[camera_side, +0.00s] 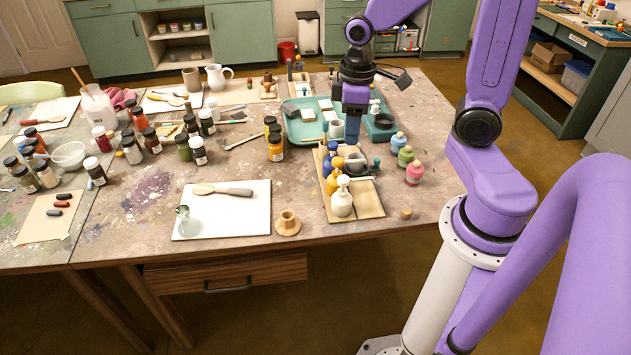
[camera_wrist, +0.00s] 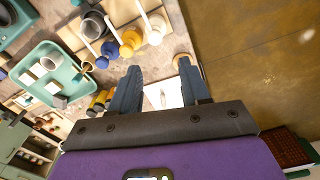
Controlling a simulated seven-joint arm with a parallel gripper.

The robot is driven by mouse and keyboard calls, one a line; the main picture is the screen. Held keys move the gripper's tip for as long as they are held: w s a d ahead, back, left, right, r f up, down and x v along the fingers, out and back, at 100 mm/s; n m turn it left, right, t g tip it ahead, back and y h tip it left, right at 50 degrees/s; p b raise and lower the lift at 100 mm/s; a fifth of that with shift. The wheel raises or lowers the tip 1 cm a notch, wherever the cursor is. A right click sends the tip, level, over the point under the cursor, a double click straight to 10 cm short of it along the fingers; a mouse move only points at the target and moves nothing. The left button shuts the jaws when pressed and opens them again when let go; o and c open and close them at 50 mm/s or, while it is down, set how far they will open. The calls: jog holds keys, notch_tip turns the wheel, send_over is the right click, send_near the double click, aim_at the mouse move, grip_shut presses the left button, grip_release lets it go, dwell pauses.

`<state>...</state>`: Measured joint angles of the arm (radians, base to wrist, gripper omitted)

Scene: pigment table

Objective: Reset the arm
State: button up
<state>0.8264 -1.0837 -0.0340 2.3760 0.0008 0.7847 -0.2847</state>
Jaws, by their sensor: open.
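My gripper (camera_side: 352,138) hangs over the back part of the paint table, fingers pointing down, close to the teal tray (camera_side: 293,127) and above the wooden tray of bottles (camera_side: 370,206). In the wrist view, its two blue fingers (camera_wrist: 157,72) stand apart with nothing held between them. Beyond the fingers, the wrist view shows the table surface, a white sheet and several bottles. In the side view the fingers overlap things behind them, so their exact height above the table is hard to tell.
Yellow, blue and white pump bottles (camera_side: 342,198) stand under and in front of my gripper. Green, blue and pink bottles (camera_side: 414,172) stand to the right. A white board (camera_side: 235,222) with a spatula and several dark jars (camera_side: 196,148) lie left.

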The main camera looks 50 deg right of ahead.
jog(key=s+a+r+n, duration=0.1)
jog(key=s+a+n, duration=0.2)
jog(key=s, duration=0.4)
jog(key=s+a+r+n, duration=0.1)
jog(key=s+a+n, duration=0.2)
jog(key=s+a, duration=0.3)
jog(key=shift+s+a+r, duration=0.15)
jog(key=shift+s+r, duration=0.15)
jog(key=shift+s, duration=0.75)
